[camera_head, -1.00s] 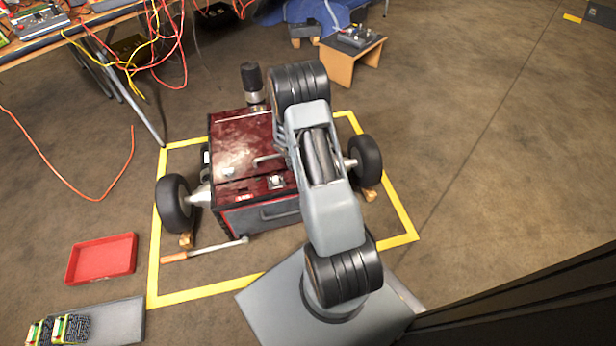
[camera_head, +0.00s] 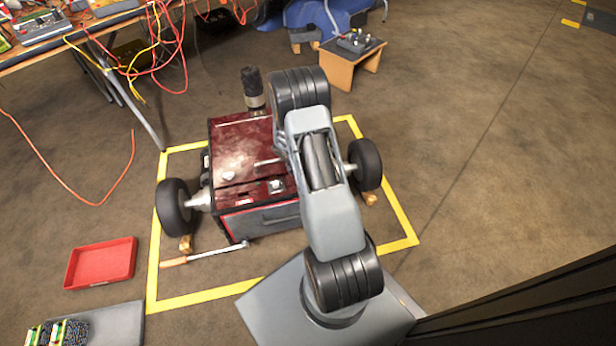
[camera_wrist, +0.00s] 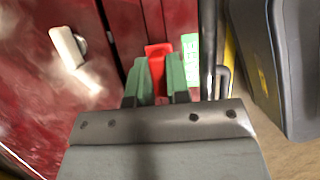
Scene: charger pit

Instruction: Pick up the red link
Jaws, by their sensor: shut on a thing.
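The red link (camera_wrist: 156,63) shows in the wrist view between the two green fingers of my gripper (camera_wrist: 157,72). The fingers are shut on it, and its upper end sticks out past the fingertips. In the head view the link and my fingertips are hidden behind my arm, over the right side of the dark red machine (camera_head: 238,150). From these views I cannot tell whether the link is clear of the surface below it.
The machine's wheels (camera_head: 175,208) stand inside a yellow floor outline (camera_head: 151,265). A long-handled tool (camera_head: 205,254) lies in front. A red tray (camera_head: 101,263) is at the left. In the wrist view a white handle (camera_wrist: 67,47) and a green label (camera_wrist: 190,58) are near.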

